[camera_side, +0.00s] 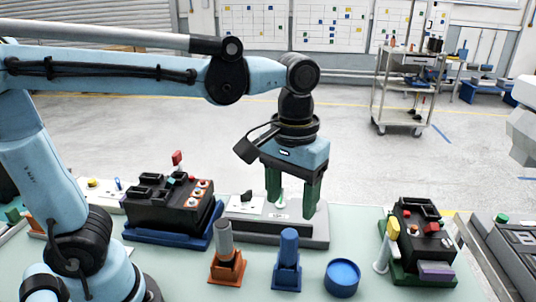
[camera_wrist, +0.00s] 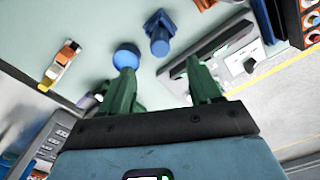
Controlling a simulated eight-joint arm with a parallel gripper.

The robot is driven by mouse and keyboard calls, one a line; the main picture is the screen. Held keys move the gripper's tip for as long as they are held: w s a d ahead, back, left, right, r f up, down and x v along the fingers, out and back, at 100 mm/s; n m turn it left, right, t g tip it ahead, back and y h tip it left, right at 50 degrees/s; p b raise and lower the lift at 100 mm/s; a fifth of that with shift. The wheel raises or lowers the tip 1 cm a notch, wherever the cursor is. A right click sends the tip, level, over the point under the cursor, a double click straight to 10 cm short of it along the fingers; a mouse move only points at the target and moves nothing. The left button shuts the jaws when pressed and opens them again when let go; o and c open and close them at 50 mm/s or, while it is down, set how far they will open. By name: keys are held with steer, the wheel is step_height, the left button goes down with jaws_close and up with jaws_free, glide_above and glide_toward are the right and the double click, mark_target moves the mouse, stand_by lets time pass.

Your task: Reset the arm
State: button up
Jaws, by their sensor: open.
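My gripper (camera_side: 294,205) has two green fingers pointing down. They are spread apart with nothing held between them. It hangs over the right part of a grey base with a white panel (camera_side: 246,205) in the middle of the table. A small light-coloured upright piece (camera_side: 281,196) shows between the fingers; I cannot tell whether they touch the base. In the wrist view my gripper (camera_wrist: 163,90) is also open, and the grey base with its panel (camera_wrist: 238,60) lies beside the right finger.
A black box with red buttons (camera_side: 170,203) sits in a blue tray at left. Another black box (camera_side: 422,228) sits on a green tray at right. An orange holder (camera_side: 226,268), a blue holder (camera_side: 288,272) and a blue round dish (camera_side: 342,277) stand in front on the pale green table.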

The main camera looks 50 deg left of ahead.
steer(key=shift+a, duration=0.1)
steer(key=a+f+m+t, duration=0.1)
steer(key=a+f+t, duration=0.1)
steer(key=a, duration=0.3)
steer(key=s+a+f+m+t, duration=0.1)
steer(key=a+f+m+t, duration=0.1)
steer(key=a+t, duration=0.3)
steer(key=shift+s+a+f, duration=0.15)
steer(key=shift+a+f, duration=0.1)
steer(key=shift+f, duration=0.2)
